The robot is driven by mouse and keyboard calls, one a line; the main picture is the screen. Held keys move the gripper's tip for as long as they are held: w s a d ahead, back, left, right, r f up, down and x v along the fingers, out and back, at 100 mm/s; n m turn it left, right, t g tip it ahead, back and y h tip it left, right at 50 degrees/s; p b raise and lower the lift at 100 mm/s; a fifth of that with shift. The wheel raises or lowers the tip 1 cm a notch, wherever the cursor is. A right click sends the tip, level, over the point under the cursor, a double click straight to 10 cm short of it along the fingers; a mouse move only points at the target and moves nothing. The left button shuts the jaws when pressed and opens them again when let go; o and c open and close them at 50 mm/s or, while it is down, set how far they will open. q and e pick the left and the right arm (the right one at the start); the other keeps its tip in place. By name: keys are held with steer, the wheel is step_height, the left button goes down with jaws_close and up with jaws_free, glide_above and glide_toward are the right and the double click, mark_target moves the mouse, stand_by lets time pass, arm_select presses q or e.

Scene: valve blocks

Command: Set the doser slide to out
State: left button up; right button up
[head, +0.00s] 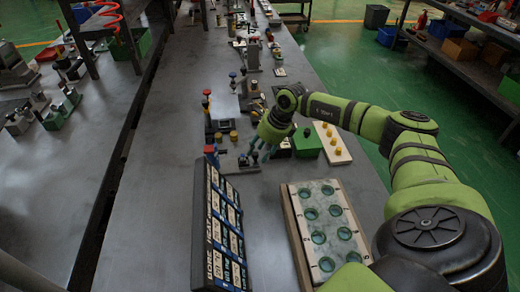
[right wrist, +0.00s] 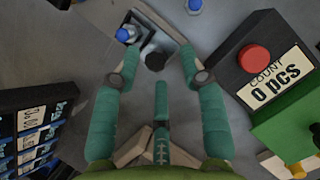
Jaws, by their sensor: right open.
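My right gripper (head: 261,152) is low over the bench among the small fixtures. In the right wrist view, its teal fingers (right wrist: 159,66) are spread open with nothing clasped between them. A dark knob (right wrist: 155,61) shows between the fingertips, on or beside a grey plate; I cannot tell whether they touch. A blue-capped part (right wrist: 128,34) stands by the left fingertip. This small fixture is probably the doser with its slide, but its in or out position is not clear. In the head view my arm and fingers partly hide it. My left gripper is not in view.
A counter box with a red button (right wrist: 254,59) reads 0 pcs, right of the fingers. A green box (head: 306,142) stands beside it. A black labelled rack (head: 218,230) and a tray with round holes (head: 327,228) stand nearer. The bench left of the rack is clear.

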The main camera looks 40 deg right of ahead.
steer(key=v, duration=1.2)
steer(key=shift+d, duration=0.15)
steer(key=shift+f, duration=0.15)
